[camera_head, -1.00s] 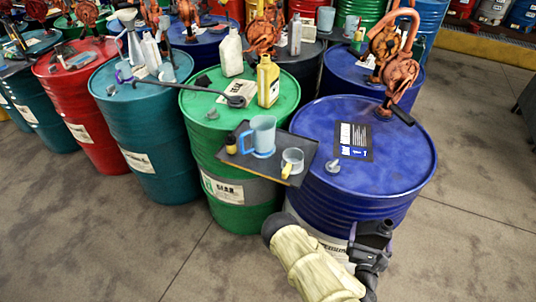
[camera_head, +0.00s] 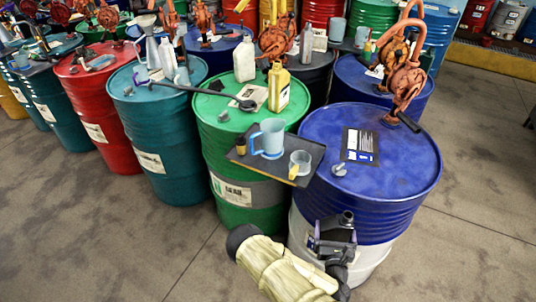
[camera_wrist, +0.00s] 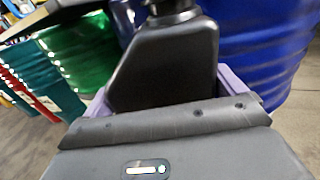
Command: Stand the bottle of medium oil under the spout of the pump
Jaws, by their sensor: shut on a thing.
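My gripper (camera_head: 333,240) is shut on a black bottle (camera_head: 340,226), low in front of the front blue drum (camera_head: 400,205) and below its top. In the wrist view the bottle (camera_wrist: 165,65) is roughly upright between my purple fingers, its neck cut off by the top edge. No label shows on it, so I cannot tell its oil. An orange-red pump (camera_head: 405,82) stands at the back of this drum's top, with a curved pipe above it. I cannot clearly make out its spout. A black and blue card (camera_head: 360,143) lies on the drum top.
A dark tray (camera_head: 240,157) with a blue jug (camera_head: 269,138) and a small cup (camera_head: 300,163) juts out beside the blue drum. The green drum (camera_head: 225,155) carries yellow (camera_head: 279,88) and white (camera_head: 244,62) bottles. The floor at the right is clear.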

